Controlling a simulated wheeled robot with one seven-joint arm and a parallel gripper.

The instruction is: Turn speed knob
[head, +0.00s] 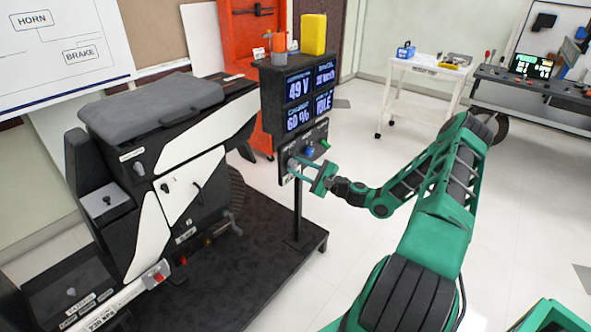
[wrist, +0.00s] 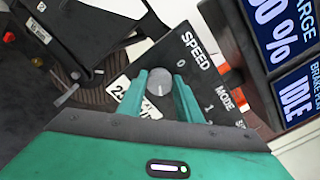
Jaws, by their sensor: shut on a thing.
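The speed knob (wrist: 158,82) is a round grey knob with a light pointer line, on a black panel (wrist: 207,77) lettered SPEED in the wrist view. My gripper (wrist: 160,93) has its two green fingers on either side of the knob, shut on it. In the head view my gripper (head: 308,171) is at the left end of the panel below the display. There the knob is mostly hidden by the fingers. White labels with numbers show near the knob, partly covered by a finger.
The display (head: 297,95) reads 49 V, 60 % and IDLE. Blue and green controls sit right of the speed knob. A black and white scooter-like rig (head: 180,190) stands on a dark platform (head: 262,275) at the left.

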